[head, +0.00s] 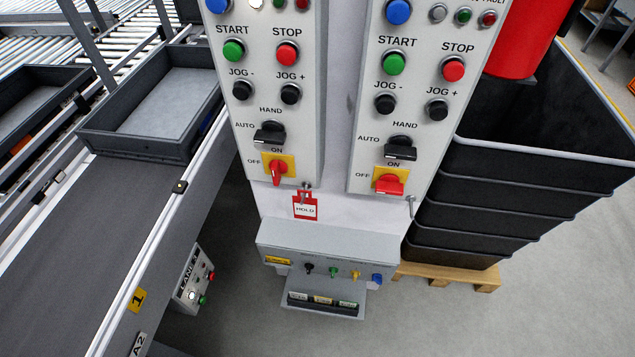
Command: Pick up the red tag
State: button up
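The red tag (305,207) hangs below the left control panel (277,120). It is a small red card with a white field reading HOLD. It hangs from a small metal hook or lock (307,188) near the panel's lower edge, just right of the red OFF/ON rotary switch (279,170). The tag lies in front of the pale cabinet face (330,218) and is fully visible. My gripper does not show in the head view.
A second panel (420,110) stands to the right, with an empty hook (411,206) below it. A grey box with a ledge (325,250) juts out under the tag. A conveyor (100,220) with grey trays runs at left. Stacked black crates (470,190) on a pallet stand at right.

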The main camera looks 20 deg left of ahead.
aim_at(308, 212)
jog(key=i+l+u, duration=0.15)
jog(key=l, duration=0.2)
jog(key=i+l+u, duration=0.2)
jog(key=l, duration=0.15)
jog(key=l+u, duration=0.15)
jog(key=l, duration=0.25)
jog(key=i+l+u, duration=0.2)
jog(key=l, duration=0.2)
jog(key=k, duration=0.05)
